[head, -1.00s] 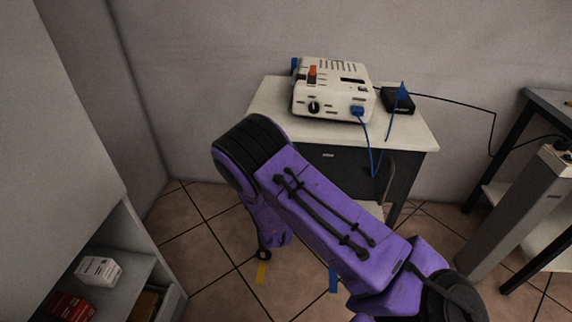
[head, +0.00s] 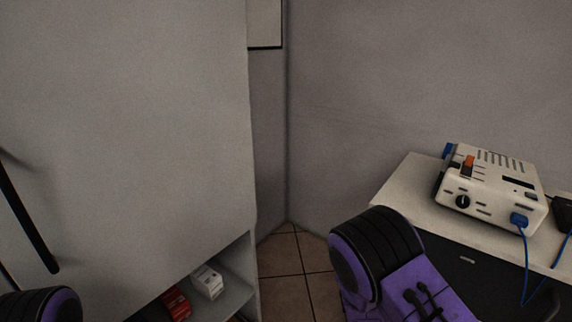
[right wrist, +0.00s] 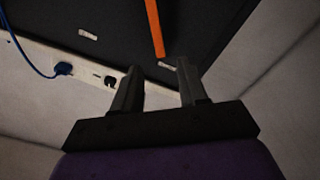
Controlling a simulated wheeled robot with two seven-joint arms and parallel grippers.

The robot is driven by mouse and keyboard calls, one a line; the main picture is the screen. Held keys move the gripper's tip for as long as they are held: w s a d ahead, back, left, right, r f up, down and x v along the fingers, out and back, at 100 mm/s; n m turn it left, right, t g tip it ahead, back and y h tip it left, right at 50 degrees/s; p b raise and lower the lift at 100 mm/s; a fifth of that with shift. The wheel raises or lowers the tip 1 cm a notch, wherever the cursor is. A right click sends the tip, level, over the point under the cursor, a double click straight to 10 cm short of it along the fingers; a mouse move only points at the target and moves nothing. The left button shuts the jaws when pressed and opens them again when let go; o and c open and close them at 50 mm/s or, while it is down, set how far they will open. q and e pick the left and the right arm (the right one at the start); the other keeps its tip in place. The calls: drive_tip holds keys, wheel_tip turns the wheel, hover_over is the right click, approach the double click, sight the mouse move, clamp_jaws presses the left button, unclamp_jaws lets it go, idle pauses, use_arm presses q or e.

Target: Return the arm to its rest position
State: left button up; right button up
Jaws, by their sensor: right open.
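My right arm (head: 392,262), purple with a black ribbed joint, shows at the bottom of the head view, in front of the side table. Its gripper is outside that view. In the right wrist view my right gripper (right wrist: 158,75) has its two dark fingers apart, with nothing between them. A purple and black piece of my left arm (head: 62,306) shows at the bottom left corner of the head view. My left gripper is not in view.
A white device (head: 490,190) with a blue plug (head: 519,219) stands on the side table (head: 405,190) at right. A tall grey cabinet (head: 130,120) fills the left; its low shelf holds a white box (head: 207,282) and a red box (head: 176,304). Tiled floor (head: 290,265) lies between.

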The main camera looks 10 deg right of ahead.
drive_tip(key=s+a+f+m+g+y+p, duration=0.2)
drive_tip(key=s+a+f+y+p, duration=0.2)
drive_tip(key=s+f+y, duration=0.25)
drive_tip(key=s+a+f+m+g+y+p, duration=0.1)
drive_tip(key=s+a+g+y+p, duration=0.1)
drive_tip(key=s, duration=0.7)
drive_tip(key=s+a+f+g+y+p, duration=0.1)
drive_tip(key=s+g+p, duration=0.3)
drive_tip(key=s, duration=0.6)
drive_tip(key=shift+a+f+m+y+p, duration=0.35)
drive_tip(key=shift+a+m+y+p, duration=0.1)
drive_tip(key=shift+a+p, duration=0.2)
drive_tip(key=shift+s, duration=0.1)
